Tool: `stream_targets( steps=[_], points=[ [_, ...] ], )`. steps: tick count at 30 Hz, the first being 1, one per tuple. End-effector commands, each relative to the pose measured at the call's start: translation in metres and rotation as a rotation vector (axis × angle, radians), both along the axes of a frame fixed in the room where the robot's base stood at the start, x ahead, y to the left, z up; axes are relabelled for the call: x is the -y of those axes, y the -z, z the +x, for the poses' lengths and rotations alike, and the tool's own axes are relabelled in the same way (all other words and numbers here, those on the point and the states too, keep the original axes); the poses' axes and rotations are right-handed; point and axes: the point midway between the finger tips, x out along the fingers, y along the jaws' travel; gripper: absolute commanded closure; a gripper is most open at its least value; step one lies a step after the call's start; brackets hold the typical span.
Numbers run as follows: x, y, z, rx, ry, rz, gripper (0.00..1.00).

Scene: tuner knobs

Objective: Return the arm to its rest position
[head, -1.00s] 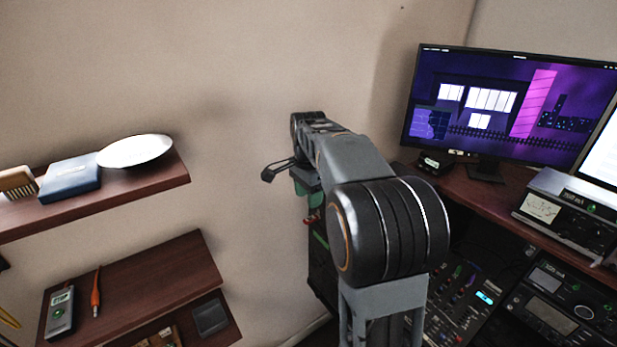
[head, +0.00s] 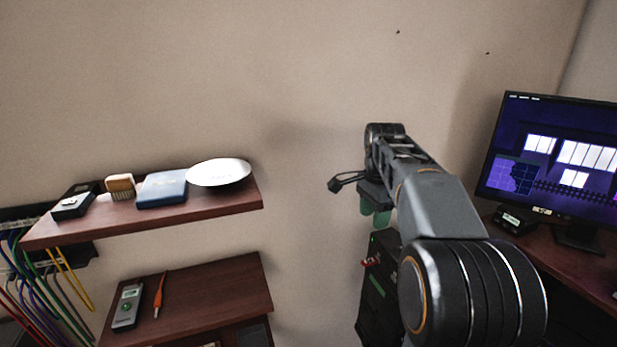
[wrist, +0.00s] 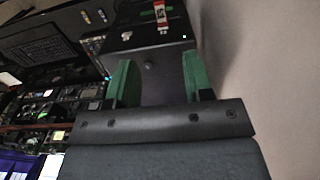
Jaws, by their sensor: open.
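My gripper (wrist: 155,80) shows in the wrist view with its two green fingers spread apart and nothing between them. In the head view my arm reaches forward from the lower right, and the green fingers of my gripper (head: 375,214) show below its far end, partly hidden by the arm. The gripper is in front of the beige wall, above a dark cabinet (head: 379,285), apart from the shelves.
At left, an upper shelf (head: 240,200) holds a white dish (head: 219,172), a blue book (head: 162,189) and a brush (head: 121,186). A lower shelf (head: 220,290) holds a meter (head: 127,306) and an orange pen (head: 159,295). A monitor (head: 560,160) stands at right.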

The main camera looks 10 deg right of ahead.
Motion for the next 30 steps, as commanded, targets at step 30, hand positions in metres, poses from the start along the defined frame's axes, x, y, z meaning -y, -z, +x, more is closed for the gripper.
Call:
stream_targets(
  steps=[30],
  points=[
    [-0.111,0.114,-0.164,0.297,-1.410,-0.271,0.53]
  ],
)
